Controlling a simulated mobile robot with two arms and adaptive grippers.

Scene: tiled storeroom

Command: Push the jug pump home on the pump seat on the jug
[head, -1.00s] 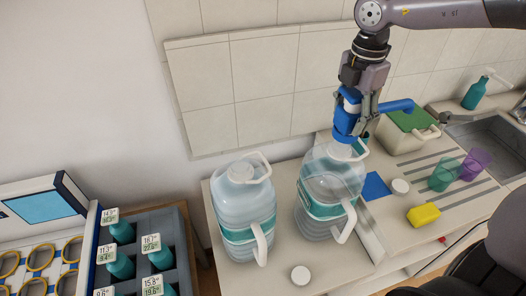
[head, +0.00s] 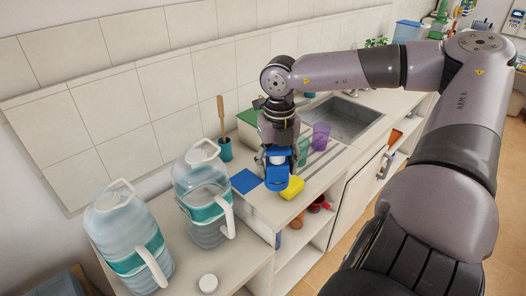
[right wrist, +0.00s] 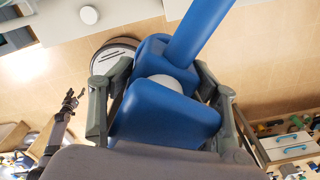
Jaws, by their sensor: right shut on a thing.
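A second jug (head: 128,240) stands to the left. A white cap (head: 208,283) lies at the counter's front.

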